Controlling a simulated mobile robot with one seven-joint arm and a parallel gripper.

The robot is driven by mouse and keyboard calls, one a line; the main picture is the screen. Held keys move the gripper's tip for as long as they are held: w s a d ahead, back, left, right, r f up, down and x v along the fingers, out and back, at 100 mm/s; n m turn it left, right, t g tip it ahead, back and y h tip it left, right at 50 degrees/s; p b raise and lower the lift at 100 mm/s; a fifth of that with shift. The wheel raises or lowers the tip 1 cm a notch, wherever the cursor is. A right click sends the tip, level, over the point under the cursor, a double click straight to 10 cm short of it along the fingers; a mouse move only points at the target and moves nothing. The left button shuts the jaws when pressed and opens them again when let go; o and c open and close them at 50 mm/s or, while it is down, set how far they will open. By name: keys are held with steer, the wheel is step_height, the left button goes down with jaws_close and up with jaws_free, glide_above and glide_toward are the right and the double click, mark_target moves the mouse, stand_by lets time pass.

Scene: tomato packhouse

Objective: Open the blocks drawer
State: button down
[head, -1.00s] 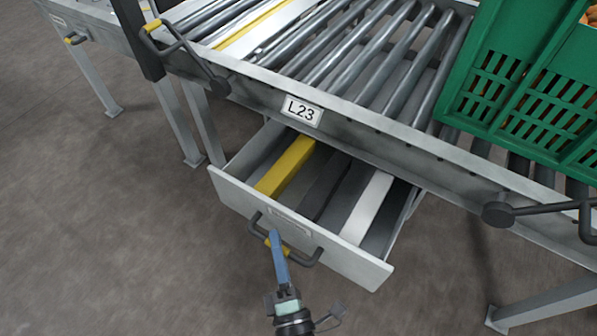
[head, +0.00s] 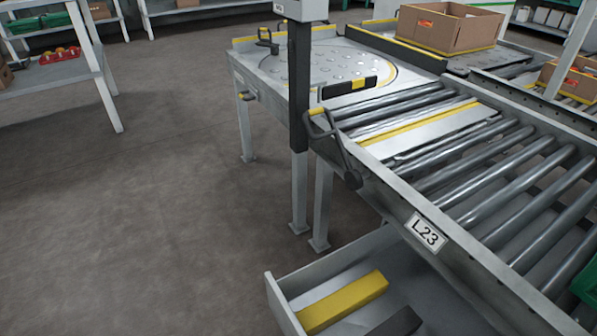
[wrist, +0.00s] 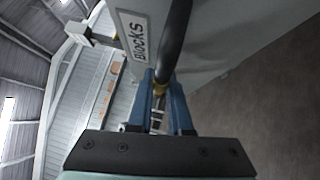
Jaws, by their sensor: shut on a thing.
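The blocks drawer (head: 283,303) stands pulled out beneath the roller conveyor in the head view, cut off by the bottom edge. A yellow block (head: 342,303) and a dark block (head: 398,322) lie inside it. In the wrist view the drawer front carries a label reading "Blocks" (wrist: 135,37). My gripper (wrist: 160,88) has its blue fingers shut on the dark drawer handle (wrist: 174,42), near a yellow band on it. My gripper is outside the head view.
The roller conveyor (head: 430,235), tagged L23, runs above the drawer. A dark lever (head: 335,150) juts from its side. A perforated round table (head: 310,65) and a cardboard box (head: 445,27) stand beyond. Floor at the left is clear; a shelf (head: 62,72) stands farther back.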

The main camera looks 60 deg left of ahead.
steer(key=c, duration=0.8)
jaws_free()
steer(key=shift+c, duration=0.2)
steer(key=p+v, duration=0.3)
steer(key=v, duration=1)
